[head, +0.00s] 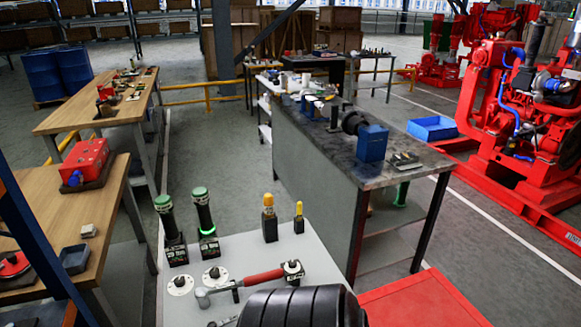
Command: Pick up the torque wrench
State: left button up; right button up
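No tool here is clearly recognisable as the torque wrench. The likeliest candidates are two upright black tools with green caps on the near white table (240,262). The left green-capped tool (168,220) and the right green-capped tool (203,212) each stand in a dark labelled block. The right one has a bright green ring near its base. Neither of my grippers is in view.
Two yellow-handled tools stand in dark blocks, one larger (269,213) and one smaller (299,214). A black ridged object (300,307) covers the table's front edge; I cannot tell what it is. A red surface (420,302) lies right, and a grey workbench (320,150) stands behind.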

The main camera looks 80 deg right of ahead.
aim_at(202, 293)
jog(key=z, duration=1.95)
jog(key=l+z, duration=0.3)
jog(key=i+j, duration=0.05)
jog(key=j, duration=0.1)
